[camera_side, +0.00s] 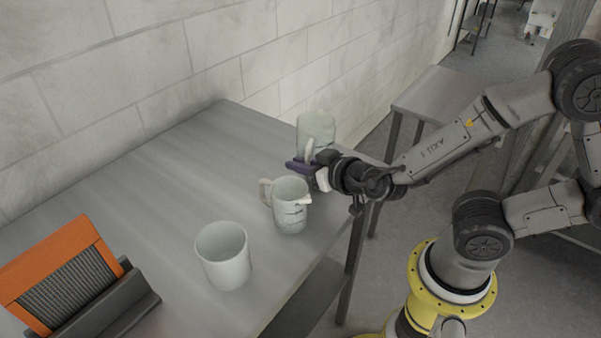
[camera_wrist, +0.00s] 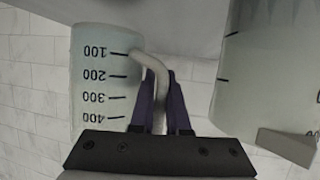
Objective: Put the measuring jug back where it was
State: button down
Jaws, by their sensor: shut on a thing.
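A pale translucent measuring jug (camera_side: 318,128) is at the back right corner of the table, near the wall. In the wrist view this jug (camera_wrist: 88,75) appears upside down, with black marks from 100 to 400. My gripper (camera_side: 302,164) is shut on its handle; in the wrist view the purple fingers (camera_wrist: 160,103) lie on either side of the handle. The jug looks upright. I cannot tell whether its base touches the table. A second pale jug (camera_side: 290,212), with a spout and handle, stands in front of my gripper; it also shows in the wrist view (camera_wrist: 268,75).
A pale cup-like container (camera_side: 222,262) stands on the grey table (camera_side: 130,190) further front left. An orange-framed rack-like object (camera_side: 65,270) is at the left front. The brick wall runs behind the table. The middle and back left of the table are clear.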

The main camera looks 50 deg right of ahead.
jog(key=shift+f, duration=1.25)
jog(key=shift+f, duration=0.1)
jog(key=c, duration=0.9)
grip_release()
jog(key=shift+f, duration=0.1)
